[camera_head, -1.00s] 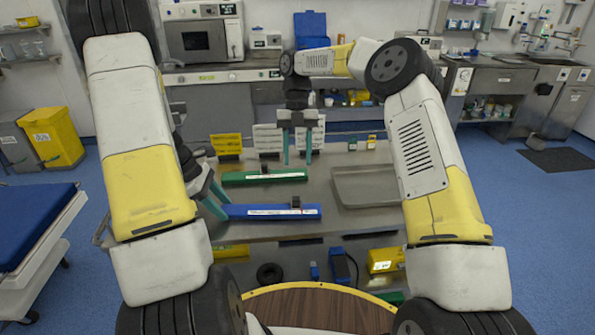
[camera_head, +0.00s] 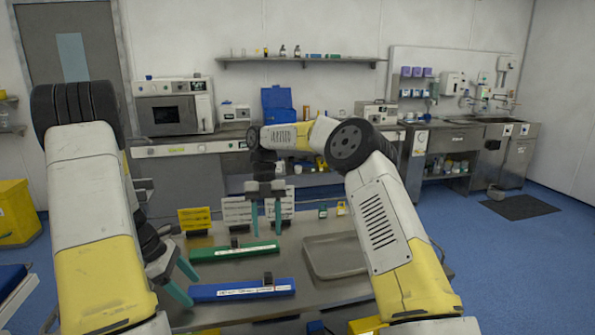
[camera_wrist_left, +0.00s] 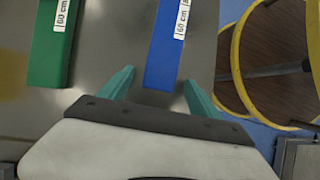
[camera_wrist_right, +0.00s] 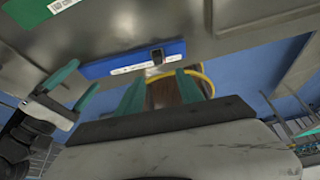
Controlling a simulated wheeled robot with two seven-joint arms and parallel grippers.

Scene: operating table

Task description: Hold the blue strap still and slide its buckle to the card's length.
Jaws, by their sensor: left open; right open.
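The blue strap (camera_head: 235,291) lies flat on the metal table, with a white label along it. Its dark buckle (camera_head: 268,279) sits near its right end; it also shows in the right wrist view (camera_wrist_right: 157,55). My left gripper (camera_head: 193,290) is open at the strap's left end. In the left wrist view the strap's end (camera_wrist_left: 165,60) shows between the open fingers; I see no grip on it. My right gripper (camera_head: 267,236) is open and empty, pointing down above the table near the green strap. Upright cards (camera_head: 237,210) stand behind; their text is unreadable.
A green strap (camera_head: 215,253) with its own dark buckle lies behind the blue one. A grey metal tray (camera_head: 308,262) stands to the right. A yellow card (camera_head: 194,218) stands at the back left. Some bare table separates the straps.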

